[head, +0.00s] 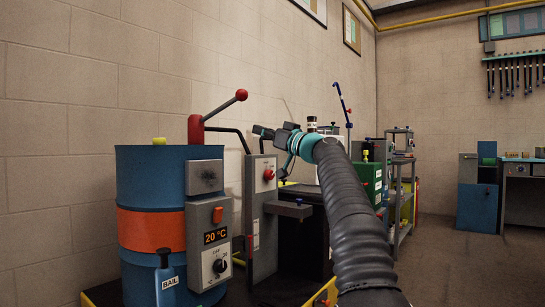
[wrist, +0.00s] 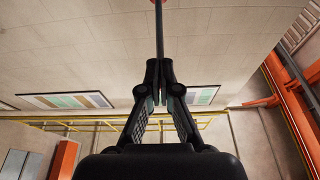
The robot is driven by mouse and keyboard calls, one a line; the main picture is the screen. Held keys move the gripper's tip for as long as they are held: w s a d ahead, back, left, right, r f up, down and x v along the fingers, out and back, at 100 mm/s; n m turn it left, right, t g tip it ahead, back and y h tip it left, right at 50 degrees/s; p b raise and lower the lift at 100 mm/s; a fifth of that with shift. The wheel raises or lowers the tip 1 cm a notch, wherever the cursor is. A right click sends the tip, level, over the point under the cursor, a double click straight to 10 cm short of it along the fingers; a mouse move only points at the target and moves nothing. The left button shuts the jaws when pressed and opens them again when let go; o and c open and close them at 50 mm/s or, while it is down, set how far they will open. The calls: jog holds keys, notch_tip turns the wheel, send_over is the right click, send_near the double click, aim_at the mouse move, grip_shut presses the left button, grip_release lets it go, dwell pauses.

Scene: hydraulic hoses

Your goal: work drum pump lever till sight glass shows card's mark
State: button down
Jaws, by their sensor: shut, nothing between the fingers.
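A blue drum (head: 150,180) with an orange band stands at the left in the head view. A red pump head (head: 196,130) shows above it, with a dark lever (head: 220,107) slanting up right to a red ball knob (head: 241,95). My gripper (head: 258,131) is shut and empty, pointing left, below and right of the knob in the picture. In the wrist view its fingers (wrist: 158,85) are together, and a dark rod with red at its top edge lines up beyond them; whether they touch it I cannot tell. I cannot make out the sight glass or the card's mark.
A control box (head: 208,245) on the drum reads 20 °C. A grey cabinet with a red knob (head: 268,174) stands right of the drum, below my gripper. A blue bottle labelled BAIL (head: 167,283) is in front. Open floor (head: 460,255) lies at the right.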

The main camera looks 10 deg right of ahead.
jog(key=s+d+f, duration=0.2)
jog(key=s+f, duration=0.1)
jog(key=f, duration=0.1)
jog(key=shift+s+d+f, duration=0.2)
jog(key=shift+d+f, duration=0.15)
dwell(1.2)
